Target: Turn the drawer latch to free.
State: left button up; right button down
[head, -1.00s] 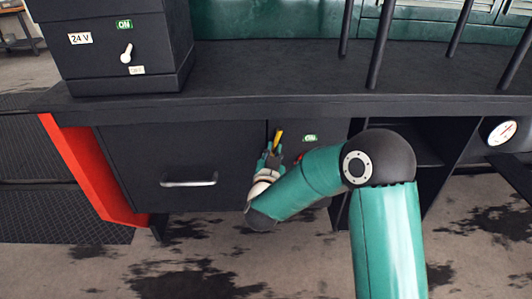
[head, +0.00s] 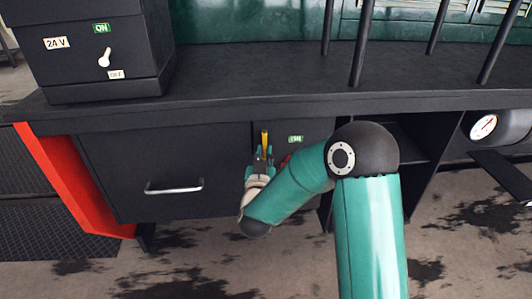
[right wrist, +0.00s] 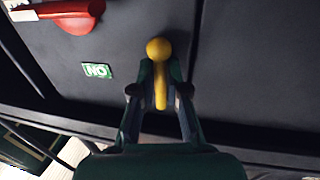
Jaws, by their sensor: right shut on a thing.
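The yellow drawer latch (head: 264,140) sits on the dark front just right of the wide drawer (head: 150,165), pointing up in the head view. In the right wrist view the latch (right wrist: 160,52) shows its round knob end and a stem running down between the fingers. My right gripper (head: 261,158) is shut on the latch from below. Its two fingertips (right wrist: 161,75) lie on either side of the stem. My left gripper is not in view.
A red handle (right wrist: 70,12) and a green label (right wrist: 96,71) are close to the latch. A metal pull (head: 174,187) is on the drawer. The desk top (head: 250,70) overhangs above, with dark posts (head: 362,45) on it. A gauge (head: 484,126) is at right.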

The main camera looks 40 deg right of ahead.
jog(key=c, duration=1.2)
grip_release()
jog(key=shift+s+f, duration=0.1)
jog(key=shift+f, duration=0.35)
jog(key=shift+r, duration=0.1)
jog(key=shift+a+r, duration=0.1)
jog(key=v, duration=0.7)
jog(key=shift+s+a, duration=0.1)
jog(key=shift+s, duration=0.05)
